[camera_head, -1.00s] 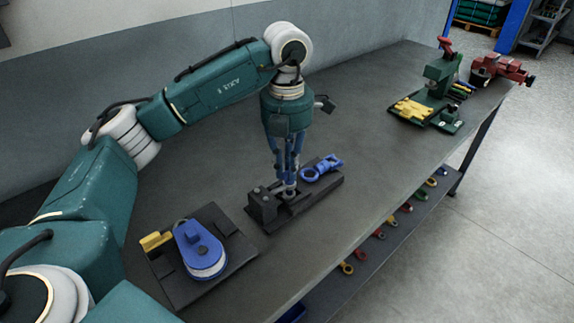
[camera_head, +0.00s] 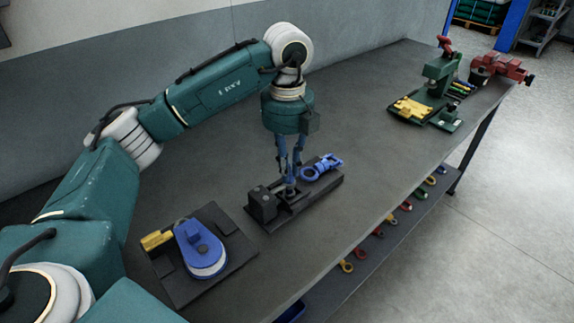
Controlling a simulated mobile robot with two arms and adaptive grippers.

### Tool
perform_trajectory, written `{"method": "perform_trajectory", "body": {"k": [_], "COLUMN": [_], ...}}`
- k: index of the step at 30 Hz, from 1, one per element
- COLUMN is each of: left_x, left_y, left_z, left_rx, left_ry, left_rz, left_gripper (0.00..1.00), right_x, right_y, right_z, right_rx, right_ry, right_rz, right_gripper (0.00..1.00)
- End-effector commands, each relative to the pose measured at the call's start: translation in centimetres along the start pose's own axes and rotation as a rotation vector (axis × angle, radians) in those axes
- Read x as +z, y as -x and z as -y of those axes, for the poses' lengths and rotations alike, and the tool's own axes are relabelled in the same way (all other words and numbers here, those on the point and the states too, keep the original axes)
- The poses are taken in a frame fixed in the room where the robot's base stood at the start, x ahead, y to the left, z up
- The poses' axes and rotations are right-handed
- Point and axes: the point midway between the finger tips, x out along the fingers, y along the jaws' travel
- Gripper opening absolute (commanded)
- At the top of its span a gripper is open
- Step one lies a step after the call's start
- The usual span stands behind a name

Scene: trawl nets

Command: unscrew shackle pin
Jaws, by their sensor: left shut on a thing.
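My left gripper (camera_head: 290,186) points straight down over the black fixture (camera_head: 262,206) in the middle of the bench. Its blue fingers are shut on a small grey metal piece, which looks like the shackle pin (camera_head: 291,191). The fingers and the fixture hide most of the pin and the shackle body, so I cannot tell how far the pin is screwed in. A blue shackle-like fitting (camera_head: 322,168) lies on the far right end of the same fixture, just beside the fingers. My right gripper is not in view.
A black plate (camera_head: 222,280) with a blue block and a yellow piece (camera_head: 157,239) lies at the near left. A green press (camera_head: 441,74) and a red vise (camera_head: 502,69) stand at the far right. Coloured rings hang or lie below the front edge. The bench between is clear.

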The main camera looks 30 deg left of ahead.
Motion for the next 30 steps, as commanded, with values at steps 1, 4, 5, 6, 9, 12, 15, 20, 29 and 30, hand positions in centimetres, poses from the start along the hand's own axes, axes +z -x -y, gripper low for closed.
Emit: {"method": "perform_trajectory", "body": {"k": [1, 4, 5, 6, 9, 12, 15, 20, 29, 30], "left_x": [-0.4, -0.5, -0.5, -0.5, -0.5, -0.6, -0.6, -0.7, -0.7, -0.7], "left_y": [-0.6, -0.6, -0.6, -0.6, -0.6, -0.6, -0.6, -0.6, -0.6, -0.6], "left_z": [-0.1, -0.1, -0.1, -0.1, 0.0, 0.0, 0.1, 0.2, 0.3, 0.3], "left_rx": [0.013, 0.014, 0.014, 0.015, 0.015, 0.016, 0.017, 0.017, 0.018, 0.018], "left_ry": [0.037, 0.132, 0.161, 0.199, 0.294, 0.389, 0.483, 0.633, 0.872, 0.897], "left_rz": [-0.013, -0.012, -0.012, -0.011, -0.011, -0.011, -0.011, -0.010, -0.008, -0.008], "left_gripper": [0.00, 0.00, 0.00, 0.00, 0.00, 0.00, 0.00, 0.00, 0.00, 0.00], "right_x": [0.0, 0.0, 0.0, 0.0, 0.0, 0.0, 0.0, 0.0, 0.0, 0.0], "right_y": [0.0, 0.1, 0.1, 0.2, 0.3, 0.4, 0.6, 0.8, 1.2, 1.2], "right_z": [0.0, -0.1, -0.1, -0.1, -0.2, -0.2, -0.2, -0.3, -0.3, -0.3], "right_rx": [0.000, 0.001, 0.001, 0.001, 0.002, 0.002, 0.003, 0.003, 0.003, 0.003], "right_ry": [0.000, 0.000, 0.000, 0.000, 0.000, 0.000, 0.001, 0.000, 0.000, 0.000], "right_rz": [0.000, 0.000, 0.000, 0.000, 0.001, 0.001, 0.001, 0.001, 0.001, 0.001], "right_gripper": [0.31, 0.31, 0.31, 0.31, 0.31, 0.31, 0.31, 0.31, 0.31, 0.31]}}
